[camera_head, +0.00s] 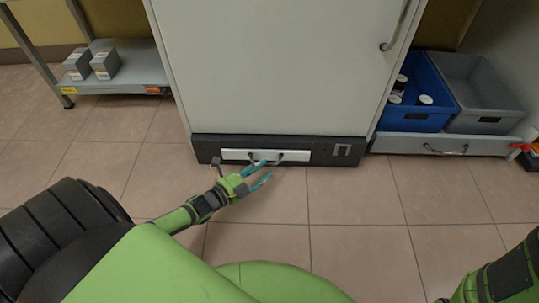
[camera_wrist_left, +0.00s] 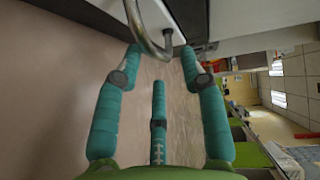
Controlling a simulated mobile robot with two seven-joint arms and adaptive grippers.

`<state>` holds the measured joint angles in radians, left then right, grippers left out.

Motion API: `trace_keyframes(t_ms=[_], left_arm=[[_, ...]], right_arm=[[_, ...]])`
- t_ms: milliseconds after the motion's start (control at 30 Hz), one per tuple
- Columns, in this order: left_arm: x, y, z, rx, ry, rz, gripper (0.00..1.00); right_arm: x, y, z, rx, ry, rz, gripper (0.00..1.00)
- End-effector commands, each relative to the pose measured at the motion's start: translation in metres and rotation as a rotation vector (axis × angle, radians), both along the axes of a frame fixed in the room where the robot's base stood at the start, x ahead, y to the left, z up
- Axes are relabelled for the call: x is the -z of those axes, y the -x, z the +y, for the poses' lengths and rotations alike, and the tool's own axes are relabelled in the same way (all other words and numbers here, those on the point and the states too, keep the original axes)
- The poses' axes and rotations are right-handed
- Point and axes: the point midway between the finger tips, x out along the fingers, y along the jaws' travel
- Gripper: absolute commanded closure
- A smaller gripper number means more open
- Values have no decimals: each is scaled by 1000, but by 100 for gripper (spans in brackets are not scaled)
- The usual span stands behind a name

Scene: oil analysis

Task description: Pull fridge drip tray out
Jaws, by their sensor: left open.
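The fridge drip tray (camera_head: 236,155) is a white front panel with a curved handle, set in the dark base of the fridge. It looks pushed in, flush with the base. My left gripper (camera_head: 268,170) is open just in front of the panel, by its handle. In the left wrist view the metal handle (camera_wrist_left: 148,36) curves down just ahead of and between the teal fingertips of my left gripper (camera_wrist_left: 160,55). I cannot tell whether they touch it. My right arm shows at the lower right of the head view; its gripper is out of view.
The white fridge (camera_head: 275,65) stands above the tray. A metal shelf with grey boxes (camera_head: 105,63) is at the left. A blue crate (camera_head: 420,118) with bottles and a grey crate (camera_head: 485,90) stand at the right. The tiled floor (camera_head: 350,205) in front is clear.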

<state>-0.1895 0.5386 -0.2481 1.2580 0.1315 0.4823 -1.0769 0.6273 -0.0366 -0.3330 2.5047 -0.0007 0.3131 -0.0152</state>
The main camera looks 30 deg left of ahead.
Motion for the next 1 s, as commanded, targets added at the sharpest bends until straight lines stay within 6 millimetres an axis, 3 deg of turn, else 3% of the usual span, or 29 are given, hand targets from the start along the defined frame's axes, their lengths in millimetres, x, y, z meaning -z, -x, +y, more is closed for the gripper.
trace_keyframes(t_ms=[33, 233, 567, 667, 700, 1000], left_arm=[[5, -9, -2, 0, 0, -3, 59], [7, -29, -7, 0, 1, 0, 59], [5, -34, -8, -1, 1, 3, 59], [5, -33, -8, -1, 1, 3, 95], [6, -33, -8, -1, 1, 3, 100], [4, -29, -9, -3, 4, 3, 100]], right_arm=[[9, 2, 1, -2, 0, -3, 100], [15, 7, 1, -10, -8, -16, 100], [14, 9, 1, -12, -8, -19, 100], [14, 9, 1, -12, -8, -19, 100], [14, 9, 1, -12, -8, -19, 100], [10, 9, 1, -12, -8, -19, 100]])
